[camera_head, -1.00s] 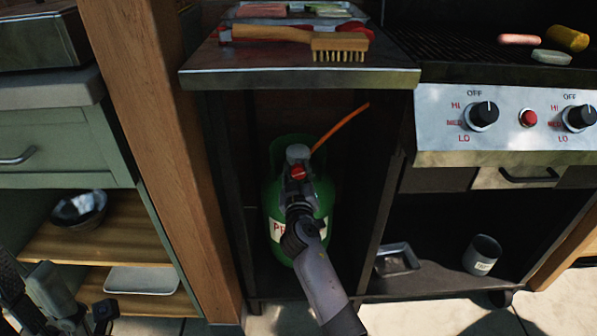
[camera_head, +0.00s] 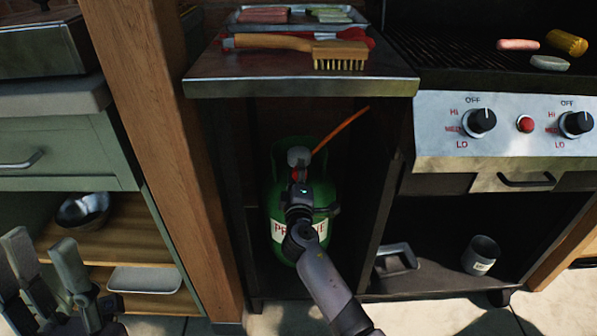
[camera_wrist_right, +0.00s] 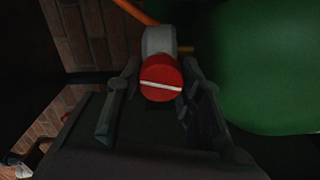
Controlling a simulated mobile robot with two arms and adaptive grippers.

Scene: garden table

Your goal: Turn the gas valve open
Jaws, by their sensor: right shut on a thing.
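The green propane tank (camera_head: 283,200) stands inside the dark cabinet under the side shelf. Its red valve knob (camera_head: 298,173) is at the top, below a grey fitting (camera_head: 298,156), and is partly hidden by my right gripper (camera_head: 299,186). In the right wrist view the red knob (camera_wrist_right: 161,78) shows a white line across its face, close to level and slightly tilted. The fingers of my right gripper (camera_wrist_right: 158,100) are on either side of the knob, shut on it. My left gripper (camera_head: 45,262) is at the lower left, fingers apart and empty, far from the tank.
An orange hose (camera_head: 340,130) runs from the tank's top. The cabinet's side walls and the shelf above (camera_head: 300,84) close in around my right arm. A wooden post (camera_head: 165,150) stands left, and the grill panel (camera_head: 500,130) with knobs is right.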

